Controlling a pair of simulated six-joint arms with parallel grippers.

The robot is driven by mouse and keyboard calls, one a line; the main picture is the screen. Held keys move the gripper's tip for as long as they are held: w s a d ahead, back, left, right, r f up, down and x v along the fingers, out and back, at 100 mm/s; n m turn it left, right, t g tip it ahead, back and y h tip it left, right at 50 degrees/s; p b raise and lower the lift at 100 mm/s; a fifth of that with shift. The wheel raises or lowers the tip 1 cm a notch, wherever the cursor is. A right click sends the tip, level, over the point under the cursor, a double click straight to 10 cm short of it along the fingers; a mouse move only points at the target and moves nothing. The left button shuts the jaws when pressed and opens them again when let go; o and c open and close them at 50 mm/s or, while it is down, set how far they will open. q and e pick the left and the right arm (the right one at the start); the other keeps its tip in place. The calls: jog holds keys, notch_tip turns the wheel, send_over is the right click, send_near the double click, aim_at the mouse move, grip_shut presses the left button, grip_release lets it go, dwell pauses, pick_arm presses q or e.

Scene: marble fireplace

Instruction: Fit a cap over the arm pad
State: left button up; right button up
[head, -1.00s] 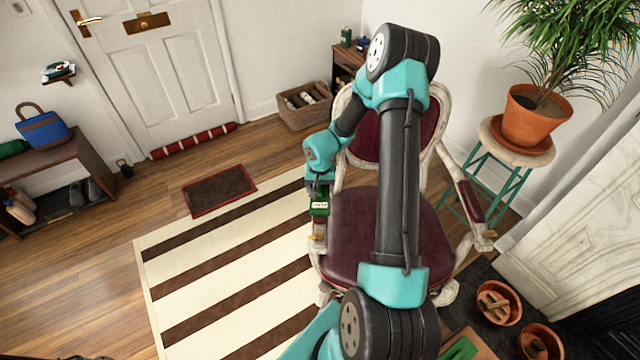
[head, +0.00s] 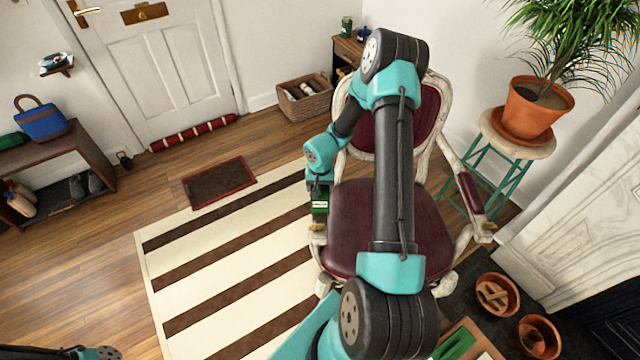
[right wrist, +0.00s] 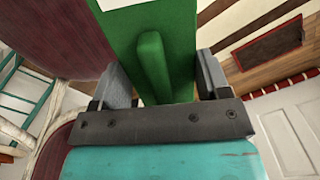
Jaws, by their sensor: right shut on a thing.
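The chair (head: 345,235) has burgundy upholstery and a cream carved frame. Its right-hand arm pad (head: 471,193) is burgundy and bare. The left-hand chair arm is mostly hidden by my right arm; its pale front end (head: 317,238) shows just below my gripper. My right gripper (head: 320,190) is shut on a green piece (head: 320,207) with a white label, possibly the cap. In the right wrist view the green piece (right wrist: 152,60) has a raised rib and sits between the grey fingers. I cannot tell whether it touches the chair arm. My left gripper is out of view.
A striped rug (head: 215,270) lies left of the chair. A potted plant (head: 535,110) stands on a stool (head: 515,145) at right. Two terracotta bowls (head: 497,295) and a tray (head: 480,340) with another green piece (head: 452,346) are at lower right. A basket (head: 305,100) stands behind.

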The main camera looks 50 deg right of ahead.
jog(key=shift+f, duration=0.4)
jog(key=o, duration=1)
notch_tip(320, 180, up, 17)
jog(key=shift+r, duration=0.15)
dwell(0.3)
dwell(0.8)
